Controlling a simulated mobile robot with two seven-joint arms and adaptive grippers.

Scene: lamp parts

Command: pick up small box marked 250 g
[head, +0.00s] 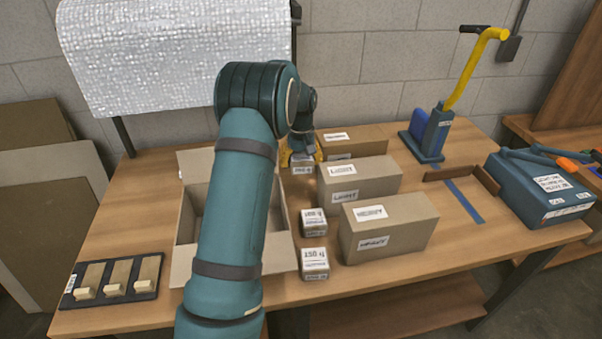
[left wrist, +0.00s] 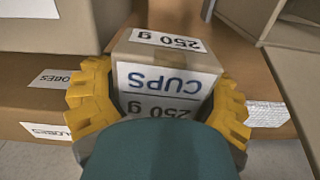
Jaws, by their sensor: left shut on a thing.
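My left gripper (head: 301,157) reaches over the table to the far end of a row of small boxes. In the left wrist view its yellow fingers (left wrist: 158,110) are shut on the small box marked 250 g (left wrist: 166,74), one on each side. That box carries "CUPS" and "250 g" labels. It also shows in the head view (head: 303,169), mostly hidden by the gripper. I cannot tell whether it is off the table. Two similar small boxes, a middle one (head: 314,222) and a near one (head: 314,263), stand closer. My right gripper is not in view.
Larger labelled boxes stand right of the row: a near one (head: 388,226), a middle one (head: 359,180) and a far one (head: 352,139). An open carton (head: 286,256) lies left, partly behind my arm. A blue case (head: 540,190) and a yellow-handled tool (head: 432,130) stand right.

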